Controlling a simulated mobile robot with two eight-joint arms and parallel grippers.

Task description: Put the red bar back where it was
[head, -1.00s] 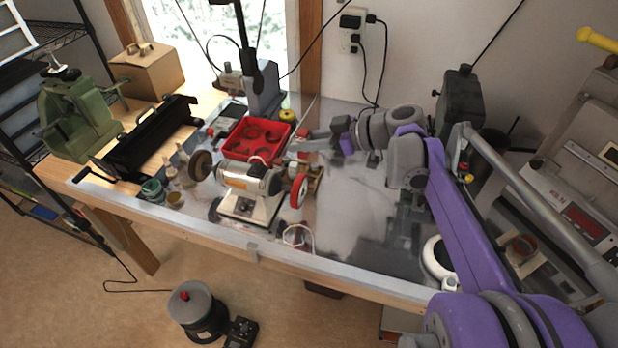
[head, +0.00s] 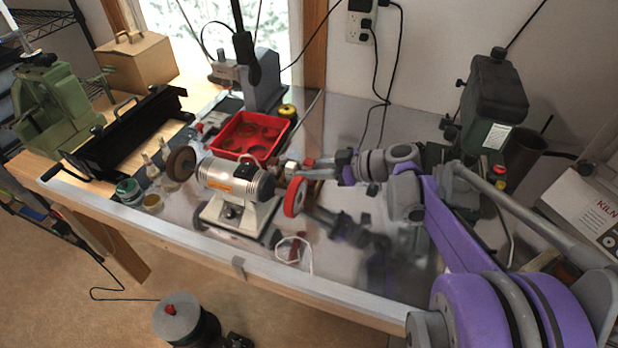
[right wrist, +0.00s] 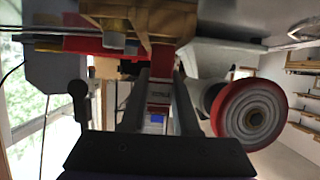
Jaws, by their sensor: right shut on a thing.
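The red bar (head: 309,161) is in the right gripper (head: 316,166), just behind and right of the bench grinder in the head view. In the right wrist view, my right gripper (right wrist: 160,86) has its two fingers on either side of the red bar (right wrist: 162,62). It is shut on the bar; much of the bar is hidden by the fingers. I cannot tell whether the bar touches anything below it. My left gripper is not in view.
The bench grinder (head: 236,184) with its red-rimmed wheel (head: 295,196) stands close to the right gripper. A red tray (head: 228,142) lies behind it, with a yellow roll (head: 287,111) beyond. The metal bench top (head: 350,120) is clear behind my right arm.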

